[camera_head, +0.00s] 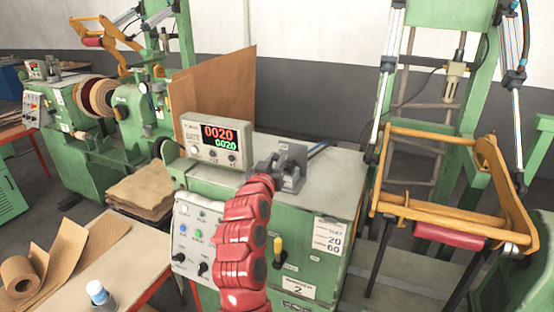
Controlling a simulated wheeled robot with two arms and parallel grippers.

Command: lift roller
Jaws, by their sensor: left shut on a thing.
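The roller (450,236) is a red cylinder at the right, held across the low end of a yellow frame (420,207). The frame hangs on a green machine. My left gripper (272,167) is at the end of a red segmented arm that rises from the bottom of the view. It is on top of the green control cabinet, at a grey metal bracket (293,164), well to the left of the roller. It is shut on a small grey control part at the bracket; the part is mostly hidden by the fingers. My right gripper is not in view.
A counter box (213,143) with red and green digits stands on the green cabinet (322,190). A yellow-handled lever (279,250) is on its front. A table (125,255) with paper rolls is at the lower left. A second winding machine (72,130) stands behind at left.

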